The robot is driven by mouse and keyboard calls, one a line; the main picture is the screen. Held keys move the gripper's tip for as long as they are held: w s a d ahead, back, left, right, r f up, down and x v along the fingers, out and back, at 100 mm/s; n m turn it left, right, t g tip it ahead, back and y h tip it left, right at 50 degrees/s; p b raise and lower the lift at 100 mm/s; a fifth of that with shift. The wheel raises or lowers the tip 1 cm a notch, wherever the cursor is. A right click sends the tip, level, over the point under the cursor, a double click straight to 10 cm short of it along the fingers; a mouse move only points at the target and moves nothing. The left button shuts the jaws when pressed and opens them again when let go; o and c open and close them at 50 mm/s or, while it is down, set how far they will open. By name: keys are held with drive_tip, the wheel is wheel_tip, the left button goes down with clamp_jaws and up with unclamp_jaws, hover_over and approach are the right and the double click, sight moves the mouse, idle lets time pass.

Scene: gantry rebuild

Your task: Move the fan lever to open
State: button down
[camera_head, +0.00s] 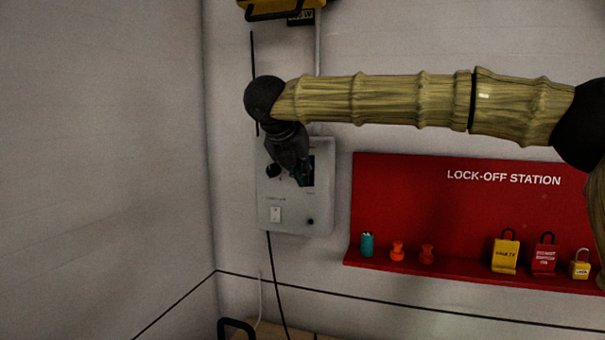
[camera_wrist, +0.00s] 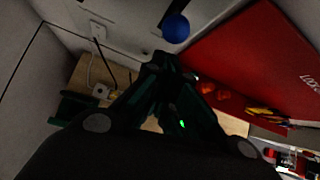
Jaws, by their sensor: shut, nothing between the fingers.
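A grey control panel (camera_head: 290,215) is on the back wall, left of the red board. It has a dark slot (camera_head: 310,165) at its upper right, partly hidden by my gripper. My gripper (camera_head: 302,178) is shut and empty in front of the panel, close to the slot. In the wrist view a blue ball knob (camera_wrist: 175,28), seemingly the fan lever's end, stands just beyond my shut fingertips (camera_wrist: 166,64), with a small gap in the picture. The lever's stem is mostly hidden, and I cannot tell its marked position. The knob is hidden in the head view.
The red lock-off station (camera_head: 440,215) is right of the panel, its shelf holding padlocks (camera_head: 505,252), orange pieces (camera_head: 397,250) and a teal cylinder (camera_head: 367,244). A white switch (camera_head: 275,214) is low on the panel. A cable (camera_head: 275,290) hangs below. A side wall stands left.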

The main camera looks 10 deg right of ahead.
wheel_tip(320, 180, down, 3)
drive_tip(key=s+b, duration=0.2)
drive_tip(key=b, duration=0.1)
drive_tip(key=w+r+b+v, duration=0.1)
drive_tip(key=b+v, duration=0.1)
drive_tip(key=v, duration=0.8)
drive_tip(key=shift+w+d+r+b, duration=0.2)
drive_tip(key=shift+r+b, duration=0.15)
drive_tip(key=shift+b, duration=0.05)
